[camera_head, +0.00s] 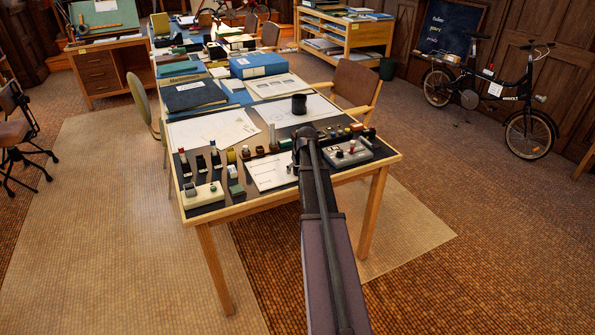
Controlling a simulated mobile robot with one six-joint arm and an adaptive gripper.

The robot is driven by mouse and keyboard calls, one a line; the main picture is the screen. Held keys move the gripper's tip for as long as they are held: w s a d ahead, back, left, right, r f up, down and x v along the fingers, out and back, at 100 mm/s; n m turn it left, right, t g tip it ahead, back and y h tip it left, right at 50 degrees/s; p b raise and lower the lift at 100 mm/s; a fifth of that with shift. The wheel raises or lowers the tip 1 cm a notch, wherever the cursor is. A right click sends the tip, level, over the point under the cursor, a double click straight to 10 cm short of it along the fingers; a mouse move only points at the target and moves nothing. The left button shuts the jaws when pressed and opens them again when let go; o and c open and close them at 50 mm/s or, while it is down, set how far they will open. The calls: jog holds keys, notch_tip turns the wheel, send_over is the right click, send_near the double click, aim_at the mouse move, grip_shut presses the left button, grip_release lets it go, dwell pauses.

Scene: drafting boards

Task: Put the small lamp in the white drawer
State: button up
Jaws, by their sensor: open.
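I cannot make out a small lamp for certain in the head view. No white drawer stands out either. My gripper (303,138) is at the end of my outstretched arm, over the near part of the long drafting table (268,198). It is open, small and dark in the picture, and no held object shows. A black cylinder (299,104) stands on a paper sheet just beyond it. My arm hides part of the table's near edge.
Stamps and small boxes crowd the near edge around a pale tray (203,194) and a grey tray (347,154). A blue box (257,65) lies farther back. A wooden chair (355,88) and a bicycle (490,95) stand right; a brown drawer desk (98,72) stands left.

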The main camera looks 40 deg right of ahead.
grip_shut()
dwell(0.3)
jog(key=shift+r, duration=0.2)
notch_tip(320, 180, up, 4)
jog(key=p, duration=0.4)
jog(key=shift+f, duration=0.25)
jog(key=s+a+r+p, duration=0.1)
jog(key=s+a, duration=0.7)
jog(key=s, duration=0.5)
jog(key=shift+s+a, duration=0.2)
jog(key=shift+a, duration=0.2)
jog(key=shift+r, duration=0.1)
